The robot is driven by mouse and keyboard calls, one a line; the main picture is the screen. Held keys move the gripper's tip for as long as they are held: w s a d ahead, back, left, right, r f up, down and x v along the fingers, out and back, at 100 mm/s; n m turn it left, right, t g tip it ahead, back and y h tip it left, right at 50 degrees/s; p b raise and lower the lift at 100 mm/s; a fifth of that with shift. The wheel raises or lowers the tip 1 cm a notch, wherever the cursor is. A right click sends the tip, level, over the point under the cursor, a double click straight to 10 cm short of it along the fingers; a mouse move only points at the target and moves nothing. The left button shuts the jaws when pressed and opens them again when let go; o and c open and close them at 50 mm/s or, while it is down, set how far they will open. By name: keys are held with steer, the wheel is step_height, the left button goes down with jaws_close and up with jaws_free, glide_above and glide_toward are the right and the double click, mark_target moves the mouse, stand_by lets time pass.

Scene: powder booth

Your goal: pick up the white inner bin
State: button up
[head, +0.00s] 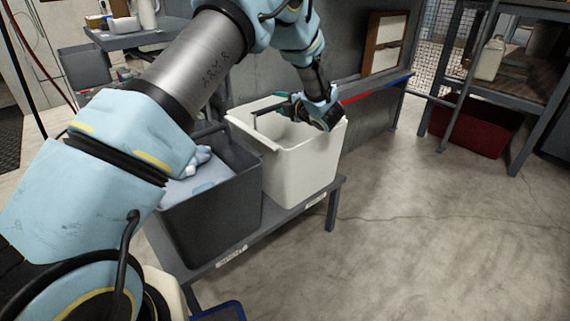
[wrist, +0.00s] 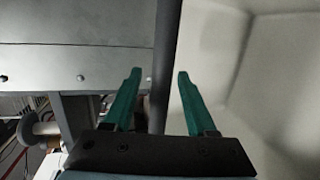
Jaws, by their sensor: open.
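The white inner bin (head: 302,172) stands upright on a low grey bench, at the middle of the head view. Its pale inside wall also fills the right of the wrist view (wrist: 215,60). A dark handle bar shows at the bin's far left rim. My gripper (head: 283,97) is at the top of the bin, with its green fingers pointing left toward that bar. In the wrist view my gripper (wrist: 159,73) is open, with the dark bar (wrist: 165,50) running between the two fingers. I cannot tell whether either finger touches it. My wrist hides part of the bin's far rim.
A dark grey bin (head: 218,222) with pale cloths stands left of the white bin on the bench (head: 285,220). A wall panel with a red and blue strip is behind. A red bin (head: 470,130) sits under the right shelf. The right floor is clear.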

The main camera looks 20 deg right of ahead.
jaws_close()
stand_by(0.4)
steer(key=shift+r, duration=0.1)
stand_by(0.9)
